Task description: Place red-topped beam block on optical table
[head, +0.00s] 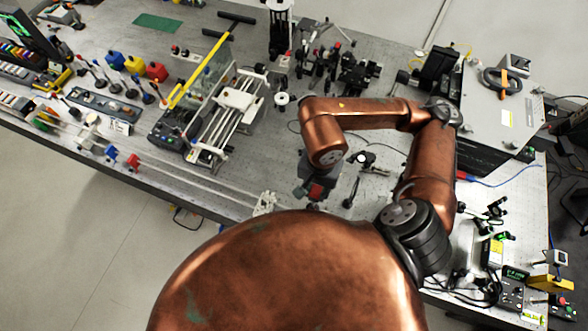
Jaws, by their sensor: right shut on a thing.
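My right gripper (316,188) hangs at the end of the copper arm, low over the front part of the grey optical table (250,185). It is shut on the red-topped beam block (318,192), of which a small red patch shows between dark parts. The gripper and wrist hide most of the block, so I cannot tell whether its base touches the table. My left gripper is not in view.
A dark post (350,190) stands just right of the gripper. A pale perforated piece (265,203) lies near the front edge to its left. A rail stage (225,115) stands further left. A grey box (500,105) is at the right.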

